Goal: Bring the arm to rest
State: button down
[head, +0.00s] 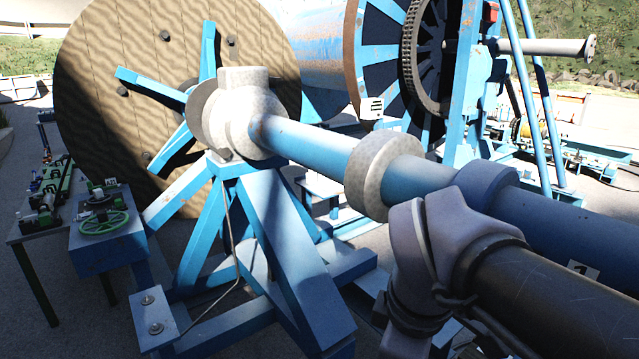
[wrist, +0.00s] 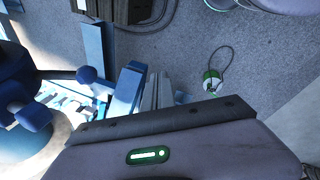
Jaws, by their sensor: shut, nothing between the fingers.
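My gripper shows in the wrist view. Its body fills the bottom of that frame, with a green-lit panel on it. Its narrow grey fingers (wrist: 157,92) are together and empty, above grey ground. I cannot make out the gripper in the head view. There, a dark grey link and joint with a cable along it fill the lower right. They look like part of my own arm.
A large wooden cable reel (head: 85,80) stands at left behind a blue stand (head: 275,240). A work table (head: 105,250) is at far left, blue machinery (head: 465,90) at right. In the wrist view a small green-and-white thing (wrist: 212,80) with a cable loop lies on the ground.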

jog(key=s+a+f+m+t+y+b, duration=0.1)
jog(key=s+f+m+b, duration=0.3)
jog(key=f+m+b, duration=0.4)
jog(key=s+a+f+m+t+y+b, duration=0.1)
jog(key=s+f+m+b, duration=0.4)
jog(key=f, duration=1.3)
jog(key=m+b, duration=0.3)
jog(key=b, duration=0.2)
jog(key=shift+f+m+y, duration=0.2)
jog(key=shift+m+y, duration=0.1)
jog(key=shift+m, duration=0.1)
